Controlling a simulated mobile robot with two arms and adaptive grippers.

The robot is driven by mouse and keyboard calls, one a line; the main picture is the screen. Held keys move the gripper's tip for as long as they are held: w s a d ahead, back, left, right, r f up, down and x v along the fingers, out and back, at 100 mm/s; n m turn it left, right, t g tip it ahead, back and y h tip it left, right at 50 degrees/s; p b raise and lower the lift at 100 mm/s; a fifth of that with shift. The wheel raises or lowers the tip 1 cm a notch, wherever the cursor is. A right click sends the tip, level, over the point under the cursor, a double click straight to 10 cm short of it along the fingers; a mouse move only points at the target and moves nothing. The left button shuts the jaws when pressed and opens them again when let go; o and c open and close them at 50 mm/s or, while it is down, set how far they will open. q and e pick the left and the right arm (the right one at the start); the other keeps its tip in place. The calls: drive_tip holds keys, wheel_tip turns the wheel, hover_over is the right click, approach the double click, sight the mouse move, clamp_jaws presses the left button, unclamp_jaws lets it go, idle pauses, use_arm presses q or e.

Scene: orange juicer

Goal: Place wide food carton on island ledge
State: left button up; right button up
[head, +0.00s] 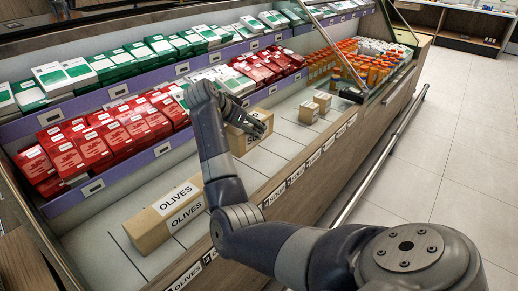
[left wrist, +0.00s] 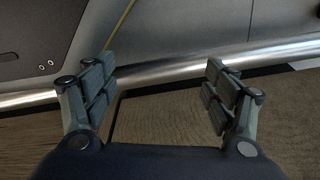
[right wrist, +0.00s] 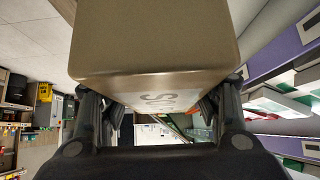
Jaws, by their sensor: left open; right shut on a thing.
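A brown cardboard carton (head: 238,144) with a partly hidden white label is in my right gripper (head: 258,123) in the head view, over the middle of the island ledge (head: 285,148). I cannot tell whether its underside touches the ledge. In the right wrist view the carton (right wrist: 155,45) fills the upper middle, between the two fingers, with a label ending in S on its lower face. My left gripper (left wrist: 160,95) shows only in the left wrist view. It is open and empty, near a metal rail and a wooden panel.
A long carton labelled OLIVES (head: 165,215) lies on the ledge at left. Red boxes (head: 75,152) and green-white boxes (head: 115,65) fill the shelves behind. A metal rail (head: 385,150) runs along the front.

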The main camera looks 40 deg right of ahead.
drive_tip(key=shift+w+a+f+b, duration=0.1)
drive_tip(key=shift+w+f+b, duration=0.2)
drive_tip(key=shift+f, duration=0.2)
wheel_tip(320, 180, down, 9)
drive_tip(key=shift+s+r+b, duration=0.1)
drive_tip(key=shift+b, duration=0.35)
drive_tip(key=shift+f, duration=0.35)
use_arm(q)
drive_tip(key=w+r, duration=0.2)
drive_tip(key=w, duration=0.1)
drive_tip(key=shift+w+d+r, duration=0.1)
drive_tip(key=shift+d+r, duration=0.15)
drive_tip(key=shift+r, duration=0.15)
use_arm(e)
drive_tip(key=o, duration=1.3)
drive_tip(key=shift+f, duration=0.1)
